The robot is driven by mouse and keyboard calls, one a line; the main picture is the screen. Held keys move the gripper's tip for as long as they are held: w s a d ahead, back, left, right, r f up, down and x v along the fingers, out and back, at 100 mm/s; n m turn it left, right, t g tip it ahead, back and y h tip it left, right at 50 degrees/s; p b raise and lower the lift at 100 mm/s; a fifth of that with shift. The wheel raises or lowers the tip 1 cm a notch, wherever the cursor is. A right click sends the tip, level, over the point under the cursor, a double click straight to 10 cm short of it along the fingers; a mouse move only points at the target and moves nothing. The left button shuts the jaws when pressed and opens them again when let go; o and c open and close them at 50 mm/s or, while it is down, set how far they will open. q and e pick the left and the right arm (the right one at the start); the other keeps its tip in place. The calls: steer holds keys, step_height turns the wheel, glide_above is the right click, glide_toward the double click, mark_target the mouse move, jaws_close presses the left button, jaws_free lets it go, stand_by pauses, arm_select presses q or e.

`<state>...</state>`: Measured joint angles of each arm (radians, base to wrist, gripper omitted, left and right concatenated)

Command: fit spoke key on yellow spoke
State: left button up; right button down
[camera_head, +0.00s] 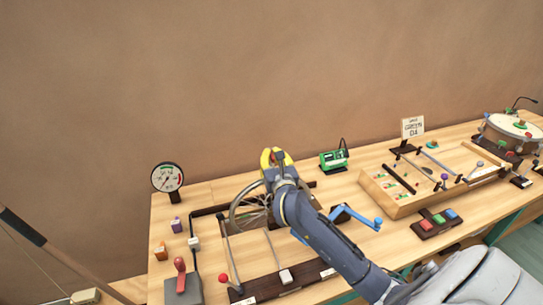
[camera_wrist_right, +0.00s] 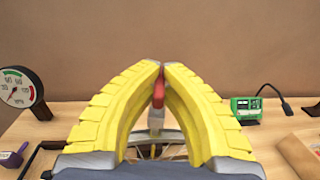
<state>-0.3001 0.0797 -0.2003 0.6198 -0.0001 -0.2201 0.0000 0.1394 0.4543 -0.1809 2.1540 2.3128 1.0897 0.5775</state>
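My right gripper (camera_head: 277,157) has yellow fingers and is above the far side of the spoked wheel (camera_head: 233,213). In the right wrist view its fingertips (camera_wrist_right: 160,72) close on a red-handled tool with a pale metal lower end, which looks like the spoke key (camera_wrist_right: 158,92). The key hangs roughly upright between the fingers. The wheel's rim (camera_wrist_right: 172,135) and thin spokes show below and behind it. My arm hides part of the wheel in the head view. My left gripper is not in view.
A dial gauge (camera_head: 168,178) stands left of the wheel. A green device (camera_head: 333,160) is behind right. A red-knobbed lever (camera_head: 223,279) and a blue crank (camera_head: 356,216) flank the wheel's front. A wooden tray (camera_head: 402,207) lies farther right. The back wall is close behind.

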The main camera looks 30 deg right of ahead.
steer(key=shift+f, duration=1.2)
stand_by(0.6)
steer(key=c, duration=1.5)
jaws_free()
steer(key=v, duration=1.2)
